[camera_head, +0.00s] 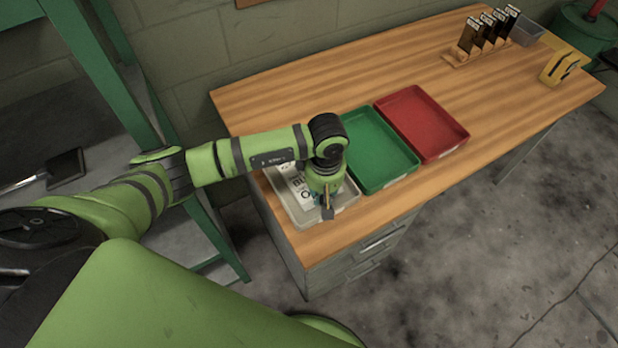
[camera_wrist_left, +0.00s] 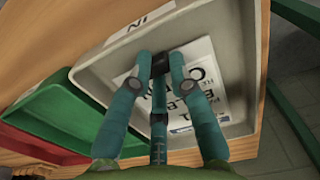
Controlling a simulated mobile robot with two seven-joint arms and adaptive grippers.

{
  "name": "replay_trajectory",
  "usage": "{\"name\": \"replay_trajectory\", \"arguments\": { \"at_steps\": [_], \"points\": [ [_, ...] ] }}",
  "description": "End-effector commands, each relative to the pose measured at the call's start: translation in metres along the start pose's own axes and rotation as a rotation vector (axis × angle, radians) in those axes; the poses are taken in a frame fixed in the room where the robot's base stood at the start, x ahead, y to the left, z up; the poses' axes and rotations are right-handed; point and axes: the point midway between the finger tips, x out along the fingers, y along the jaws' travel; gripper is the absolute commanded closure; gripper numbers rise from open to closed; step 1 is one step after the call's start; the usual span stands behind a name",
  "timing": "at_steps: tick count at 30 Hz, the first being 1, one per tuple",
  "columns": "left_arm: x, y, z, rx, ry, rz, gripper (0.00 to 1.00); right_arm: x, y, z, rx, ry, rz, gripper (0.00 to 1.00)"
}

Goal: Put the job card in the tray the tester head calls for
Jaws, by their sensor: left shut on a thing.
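The job card (camera_head: 288,180) is a white sheet with large black print. It lies in the pale grey tray (camera_head: 291,214) at the near left end of the bench. In the left wrist view the card (camera_wrist_left: 203,72) lies under my fingers, and the grey tray (camera_wrist_left: 108,68) bears an "IN" label. My left gripper (camera_head: 327,210) points down into this tray and is shut on the card; its fingers also show in the left wrist view (camera_wrist_left: 161,64) and hide part of the print. The green tray (camera_head: 374,150) and red tray (camera_head: 424,122) look empty. My right gripper is out of view.
A wooden bench (camera_head: 330,80) carries the trays in a row. Farther right stand a rack of dark upright items (camera_head: 484,38), a grey bin (camera_head: 527,32) and a yellow device (camera_head: 560,68). The bench between the red tray and the rack is clear. A green frame stands left.

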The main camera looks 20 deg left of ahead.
Motion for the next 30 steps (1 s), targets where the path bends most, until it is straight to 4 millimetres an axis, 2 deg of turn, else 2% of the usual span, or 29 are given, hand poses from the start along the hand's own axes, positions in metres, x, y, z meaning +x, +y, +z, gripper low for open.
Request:
{"name": "replay_trajectory", "arguments": {
  "at_steps": [30],
  "points": [
    [-0.064, 0.000, 0.000, 0.001, 0.001, 0.001, 1.00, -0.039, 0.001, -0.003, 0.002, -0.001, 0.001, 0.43]
  ]
}}
